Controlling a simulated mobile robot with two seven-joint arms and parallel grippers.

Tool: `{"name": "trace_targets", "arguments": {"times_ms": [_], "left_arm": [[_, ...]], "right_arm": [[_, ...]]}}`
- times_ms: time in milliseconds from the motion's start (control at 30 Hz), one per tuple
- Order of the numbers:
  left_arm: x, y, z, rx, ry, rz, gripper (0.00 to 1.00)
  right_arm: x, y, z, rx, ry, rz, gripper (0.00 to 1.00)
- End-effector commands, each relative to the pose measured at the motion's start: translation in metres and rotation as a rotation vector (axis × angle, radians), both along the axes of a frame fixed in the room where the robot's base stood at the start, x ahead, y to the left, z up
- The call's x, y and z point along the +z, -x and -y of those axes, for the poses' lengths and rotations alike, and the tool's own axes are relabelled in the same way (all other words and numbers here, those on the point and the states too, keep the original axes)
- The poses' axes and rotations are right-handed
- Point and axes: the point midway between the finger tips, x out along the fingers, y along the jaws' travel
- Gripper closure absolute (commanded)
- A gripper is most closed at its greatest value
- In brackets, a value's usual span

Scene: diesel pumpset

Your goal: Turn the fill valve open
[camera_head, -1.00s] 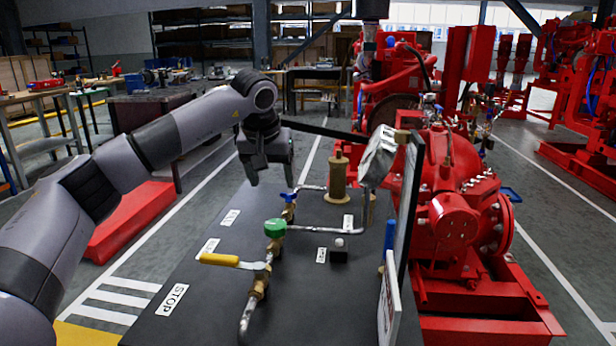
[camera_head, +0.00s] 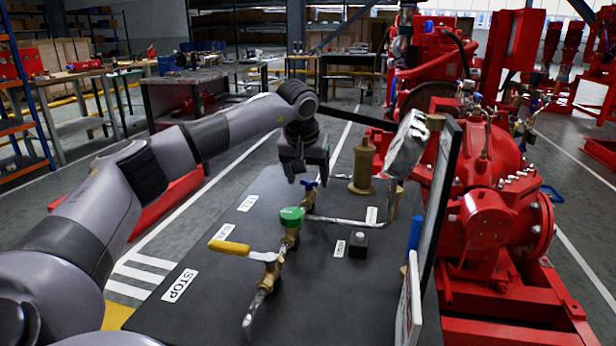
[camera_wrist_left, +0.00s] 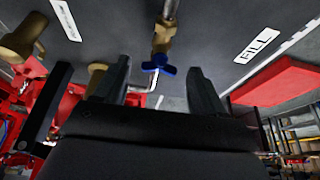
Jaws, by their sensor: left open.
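The fill valve is a brass valve with a blue handle (camera_head: 309,184) at the far end of the pipe run on the dark panel top. A FILL label (camera_wrist_left: 257,46) lies beside it in the left wrist view. My left gripper (camera_head: 303,176) points down just above and behind the blue handle, open and empty. In the left wrist view the blue handle (camera_wrist_left: 158,67) shows between and beyond the two spread fingers (camera_wrist_left: 158,82). I see no contact with it. My right gripper is not in view.
A green-capped valve (camera_head: 291,217) and a yellow lever valve (camera_head: 229,247) sit nearer on the same pipe. A brass cylinder (camera_head: 363,166), a black box with a white button (camera_head: 357,244) and an upright panel (camera_head: 440,195) stand to the right. The red pumpset (camera_head: 490,210) is beyond.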

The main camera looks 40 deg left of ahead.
Motion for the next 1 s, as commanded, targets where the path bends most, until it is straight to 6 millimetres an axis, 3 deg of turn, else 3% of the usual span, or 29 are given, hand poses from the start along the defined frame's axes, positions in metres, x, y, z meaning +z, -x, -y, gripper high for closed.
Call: {"name": "trace_targets", "arguments": {"times_ms": [200,367,867,1000], "left_arm": [[0.000,0.000,0.000,-0.001,0.000,0.000,0.33],[0.000,0.000,0.000,0.000,0.000,0.000,0.85],[0.005,-0.001,0.002,0.105,-0.001,-0.003,0.86],[0.007,-0.001,0.003,0.207,-0.002,-0.003,0.86]], "right_arm": [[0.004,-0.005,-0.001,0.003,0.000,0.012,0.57],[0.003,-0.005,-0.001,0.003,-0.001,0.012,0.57],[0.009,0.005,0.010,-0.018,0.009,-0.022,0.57],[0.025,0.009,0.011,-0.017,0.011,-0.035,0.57]]}}
